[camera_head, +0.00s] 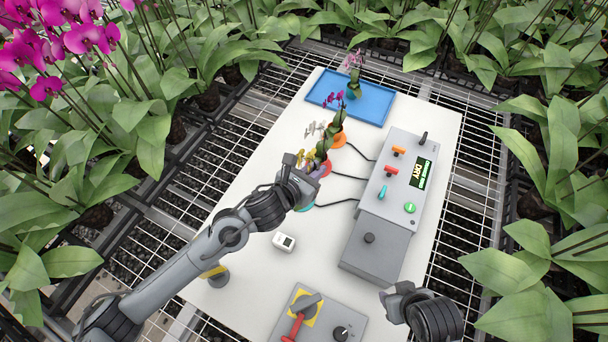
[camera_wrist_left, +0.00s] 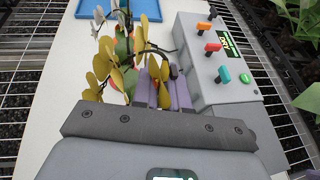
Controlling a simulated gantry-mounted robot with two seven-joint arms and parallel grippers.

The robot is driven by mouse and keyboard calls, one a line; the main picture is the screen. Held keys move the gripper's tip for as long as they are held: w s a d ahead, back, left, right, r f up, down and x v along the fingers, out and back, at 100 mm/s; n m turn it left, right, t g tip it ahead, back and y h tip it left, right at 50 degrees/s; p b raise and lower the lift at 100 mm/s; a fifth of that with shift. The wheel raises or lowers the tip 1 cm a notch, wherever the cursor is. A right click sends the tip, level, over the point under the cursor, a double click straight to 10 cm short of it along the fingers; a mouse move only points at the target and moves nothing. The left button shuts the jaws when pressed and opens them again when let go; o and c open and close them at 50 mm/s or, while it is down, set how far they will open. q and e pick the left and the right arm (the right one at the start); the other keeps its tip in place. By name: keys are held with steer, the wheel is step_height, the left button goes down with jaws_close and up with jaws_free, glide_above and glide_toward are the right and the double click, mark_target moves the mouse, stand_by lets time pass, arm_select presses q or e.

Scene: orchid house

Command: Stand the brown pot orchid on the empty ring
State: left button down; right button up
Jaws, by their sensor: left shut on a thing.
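My left gripper (camera_head: 312,179) is shut on an orchid with yellow flowers (camera_head: 311,158), low over the middle of the white table; its pot is mostly hidden, so I cannot tell its colour. The yellow flowers (camera_wrist_left: 106,65) fill the space before the jaws in the left wrist view. A teal ring (camera_head: 306,207) shows partly from under the gripper. A purple-flowered orchid (camera_head: 337,118) stands at an orange ring (camera_head: 340,140) beyond, with a white-flowered one (camera_head: 313,129) close by. My right gripper (camera_head: 393,294) is empty-looking at the lower right; its jaws are unclear.
A blue tray (camera_head: 385,101) at the far end holds a pink orchid (camera_head: 353,66). A grey control box (camera_head: 385,200) with coloured levers stands right of the rings, joined by black cables. A small white device (camera_head: 284,242) and a red-handled switch box (camera_head: 318,318) lie nearer.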

arm_select(q)
steer(key=shift+w+a+f, duration=1)
steer(key=shift+w+a, duration=0.15)
steer(key=shift+a, duration=0.1)
steer(key=shift+f, duration=2.05)
steer(key=shift+f+b, duration=0.15)
steer(key=shift+b, duration=0.2)
steer(key=c, duration=1.1)
jaws_free()
steer(key=shift+c, duration=0.2)
